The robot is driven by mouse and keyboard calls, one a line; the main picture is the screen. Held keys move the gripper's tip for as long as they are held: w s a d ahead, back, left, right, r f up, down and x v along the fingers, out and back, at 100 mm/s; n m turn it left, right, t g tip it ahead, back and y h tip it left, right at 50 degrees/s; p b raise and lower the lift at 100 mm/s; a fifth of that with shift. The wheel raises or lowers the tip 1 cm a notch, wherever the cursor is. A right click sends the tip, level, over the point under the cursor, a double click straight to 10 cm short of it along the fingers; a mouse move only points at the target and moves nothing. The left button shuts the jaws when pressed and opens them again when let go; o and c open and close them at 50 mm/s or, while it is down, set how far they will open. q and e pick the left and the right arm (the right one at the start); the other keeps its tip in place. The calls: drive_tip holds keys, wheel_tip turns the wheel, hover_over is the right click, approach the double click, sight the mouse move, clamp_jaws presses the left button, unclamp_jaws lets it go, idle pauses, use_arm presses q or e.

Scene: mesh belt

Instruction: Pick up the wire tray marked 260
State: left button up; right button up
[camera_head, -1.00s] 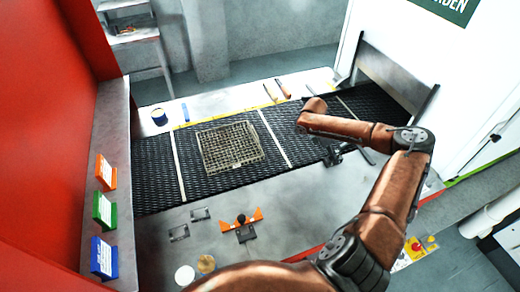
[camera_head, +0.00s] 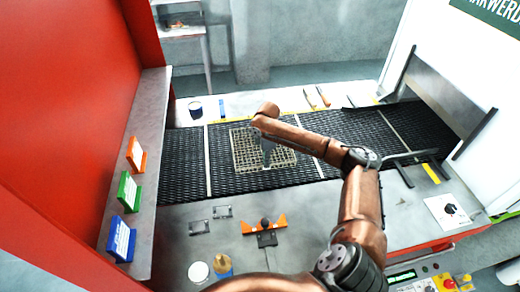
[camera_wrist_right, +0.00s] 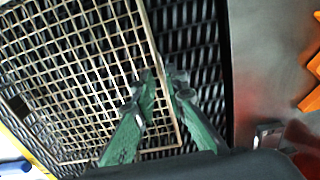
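The wire tray (camera_head: 241,150) is a square metal grid lying on the black mesh belt (camera_head: 180,165). I cannot read a 260 mark on it. My right gripper (camera_head: 268,158) points down at the right part of the tray. In the right wrist view, the tray (camera_wrist_right: 75,60) fills the left side. The two green fingers of my right gripper (camera_wrist_right: 160,76) are a small gap apart, and a rim of the tray runs between their tips. I cannot tell whether they touch it. My left gripper is not in view.
An orange-ended fixture (camera_head: 265,225) and small metal brackets stand on the steel front ledge. Orange, green (camera_head: 130,192) and blue sign holders line the left shelf. A dark blue cup (camera_head: 195,108) and several tools lie on the back ledge. The belt right of the tray is clear.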

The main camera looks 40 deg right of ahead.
wheel_tip(320, 180, down, 4)
drive_tip(key=shift+r, duration=0.2)
drive_tip(key=shift+c, duration=0.5)
clamp_jaws()
drive_tip(key=shift+r, duration=0.15)
